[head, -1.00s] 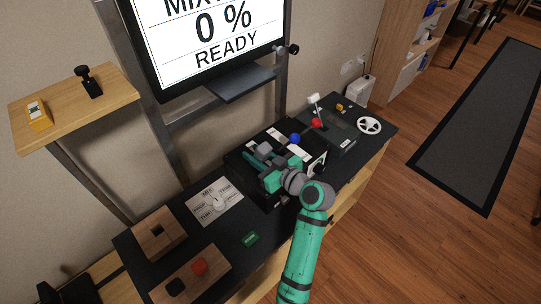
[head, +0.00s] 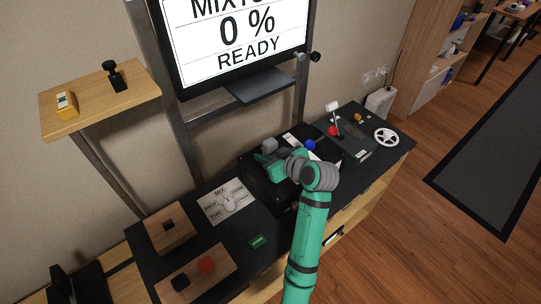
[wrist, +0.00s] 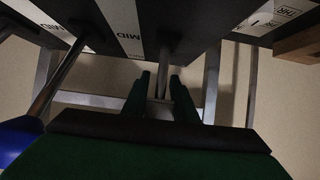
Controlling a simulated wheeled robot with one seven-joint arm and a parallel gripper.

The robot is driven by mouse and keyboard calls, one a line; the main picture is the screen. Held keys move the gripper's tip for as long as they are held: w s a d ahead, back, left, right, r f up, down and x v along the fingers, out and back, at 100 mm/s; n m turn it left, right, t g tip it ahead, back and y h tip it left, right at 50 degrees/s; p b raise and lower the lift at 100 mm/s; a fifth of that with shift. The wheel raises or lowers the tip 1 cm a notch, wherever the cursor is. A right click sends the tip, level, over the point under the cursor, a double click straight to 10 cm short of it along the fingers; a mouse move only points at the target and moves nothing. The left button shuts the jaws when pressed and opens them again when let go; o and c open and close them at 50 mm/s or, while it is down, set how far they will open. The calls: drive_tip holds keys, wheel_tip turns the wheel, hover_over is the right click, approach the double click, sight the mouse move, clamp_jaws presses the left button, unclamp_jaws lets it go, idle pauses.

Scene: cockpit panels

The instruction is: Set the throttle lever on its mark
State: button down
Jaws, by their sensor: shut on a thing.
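The throttle lever has a grey knob (head: 269,145) and stands on the black lever box in the middle of the console. My gripper (head: 268,161) is at this lever, and the arm partly covers the box. In the wrist view my gripper (wrist: 161,90) has its two green fingers closed on a thin metal lever rod (wrist: 164,60). I cannot tell from these views which mark the lever lines up with.
A blue-knobbed lever (head: 310,146) stands just right of my gripper; its knob also shows in the wrist view (wrist: 15,140). A red knob (head: 333,131) and a white wheel (head: 386,137) are farther right. The screen (head: 240,40) reads 0 % READY.

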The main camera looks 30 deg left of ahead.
idle(0.3)
drive_tip(key=c, duration=1.4)
unclamp_jaws()
drive_tip(key=shift+d+r, duration=0.1)
drive_tip(key=v, duration=1)
drive_tip(key=shift+d, duration=0.25)
drive_tip(key=shift+a+r, duration=0.1)
